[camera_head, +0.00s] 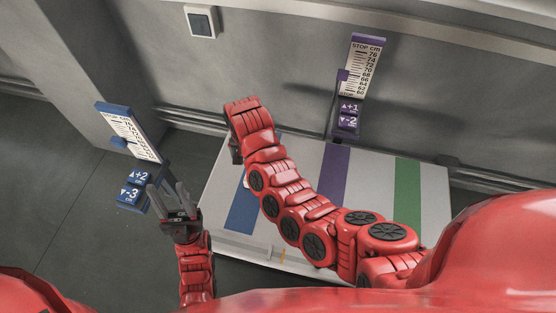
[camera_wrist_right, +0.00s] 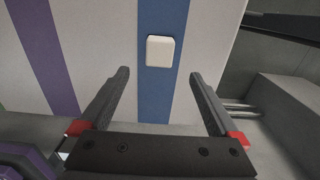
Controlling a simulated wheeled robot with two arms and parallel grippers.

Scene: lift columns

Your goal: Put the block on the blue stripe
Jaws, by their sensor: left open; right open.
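The block (camera_wrist_right: 160,51) is a small off-white piece with rounded corners. In the right wrist view it lies on the blue stripe (camera_wrist_right: 155,105), within the stripe's width. My right gripper (camera_wrist_right: 160,73) is open and empty, its fingers apart on either side of the stripe, with the block beyond the fingertips. In the head view the blue stripe (camera_head: 241,208) shows on the left of the pale board, and my right arm hides most of the block and the right gripper. My left gripper (camera_head: 169,190) is open beside the blue control panel's buttons (camera_head: 134,187).
The pale board (camera_head: 298,160) also bears a purple stripe (camera_head: 334,175) and a green stripe (camera_head: 407,190). A blue scale (camera_head: 130,130) marked +2 and -3 stands left. A purple scale (camera_head: 361,68) marked +1 and -2 stands behind, near the wall.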

